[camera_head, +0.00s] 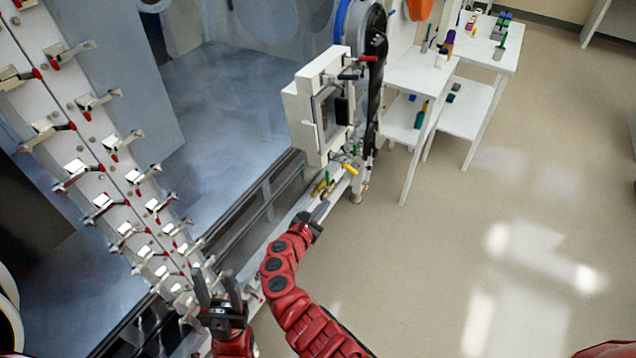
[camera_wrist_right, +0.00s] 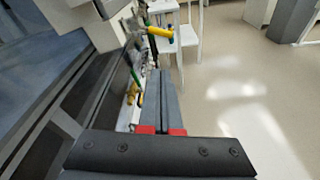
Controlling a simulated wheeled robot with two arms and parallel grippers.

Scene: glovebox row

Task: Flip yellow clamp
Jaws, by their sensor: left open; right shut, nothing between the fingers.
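A yellow-handled clamp (camera_head: 350,168) sits on the white rail below the white box; its yellow handle (camera_wrist_right: 160,31) also shows at the top of the right wrist view. A second yellow piece (camera_head: 319,187) with green beside it lies nearer along the rail; it also shows in the right wrist view (camera_wrist_right: 133,88). I cannot tell if both belong to one clamp. My right gripper (camera_head: 321,209) is shut and empty, just short of the nearer yellow piece, apart from the far handle. Its fingers (camera_wrist_right: 160,82) are together. My left gripper (camera_head: 214,285) is open and empty, lower left.
A slanted panel (camera_head: 128,190) with rows of red-tipped clamps stands at the left. The white box (camera_head: 305,118) and a round door edge rise behind the yellow pieces. White tables (camera_head: 420,78) stand at the back right. The floor (camera_head: 460,230) at the right is clear.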

